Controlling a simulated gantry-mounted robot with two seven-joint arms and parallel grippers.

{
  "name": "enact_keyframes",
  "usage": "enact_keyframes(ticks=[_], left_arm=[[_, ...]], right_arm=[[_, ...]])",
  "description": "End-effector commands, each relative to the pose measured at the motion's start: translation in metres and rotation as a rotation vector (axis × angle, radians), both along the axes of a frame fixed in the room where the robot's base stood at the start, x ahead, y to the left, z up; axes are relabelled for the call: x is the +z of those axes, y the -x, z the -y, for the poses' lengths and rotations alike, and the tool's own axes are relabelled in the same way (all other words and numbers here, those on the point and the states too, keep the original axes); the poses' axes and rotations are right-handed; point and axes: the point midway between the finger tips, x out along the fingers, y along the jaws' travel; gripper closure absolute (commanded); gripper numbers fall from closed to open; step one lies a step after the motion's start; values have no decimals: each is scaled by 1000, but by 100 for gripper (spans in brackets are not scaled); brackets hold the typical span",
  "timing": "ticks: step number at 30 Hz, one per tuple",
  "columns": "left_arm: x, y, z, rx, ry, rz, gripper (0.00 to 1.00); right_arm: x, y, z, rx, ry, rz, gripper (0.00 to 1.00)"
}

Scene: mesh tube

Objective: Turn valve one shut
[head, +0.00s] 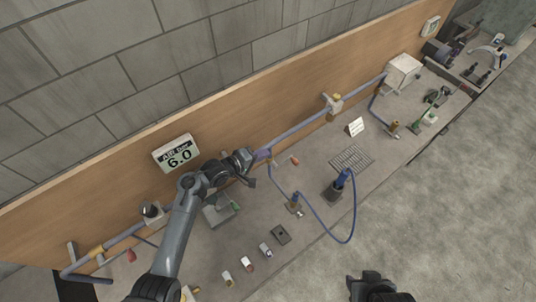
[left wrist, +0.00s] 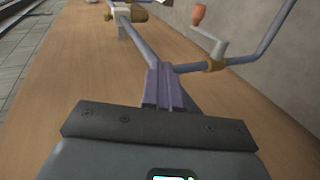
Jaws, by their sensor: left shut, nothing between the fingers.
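A blue-grey pipe (head: 305,122) runs along the wooden back panel. A lever with a red knob (head: 294,159) stands just right of my left gripper (head: 263,155). The left wrist view shows a grey crank with an orange-red knob (left wrist: 198,14) on a brass fitting (left wrist: 215,64). My left gripper (left wrist: 164,88) is shut and empty, its fingers close to the pipe and left of that fitting. I cannot tell whether they touch. Another red lever (head: 131,256) is at the far left. I see no label for valve one. My right gripper (head: 372,286) is dark and low in the head view; its jaws are unclear.
A blue hose (head: 352,215) loops over the bench's front edge from a dark holder (head: 336,191). A grate (head: 351,159), a white card (head: 356,126) and several small blocks lie on the bench. The floor in front is clear.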

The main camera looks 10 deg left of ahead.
Motion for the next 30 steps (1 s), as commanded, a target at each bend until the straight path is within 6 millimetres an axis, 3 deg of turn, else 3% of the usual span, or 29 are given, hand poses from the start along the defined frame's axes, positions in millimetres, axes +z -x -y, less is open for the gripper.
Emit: enact_keyframes(ticks=[1, 3, 8, 14, 30], left_arm=[[-18, 15, 7, -4, 7, -38, 100], [-36, 30, 12, -8, 11, -72, 100], [-55, 40, 17, -10, 14, -101, 100], [-69, 26, 31, -11, 14, -103, 100], [-102, -15, 67, -11, 12, -102, 100]], right_arm=[[3, 0, 0, -1, 0, 1, 57], [3, 0, 1, -1, 0, 1, 57], [-2, 5, 2, -4, 2, -12, 57], [-17, 8, 2, -3, 4, -21, 57], [-101, 5, 2, -2, 5, -14, 57]])
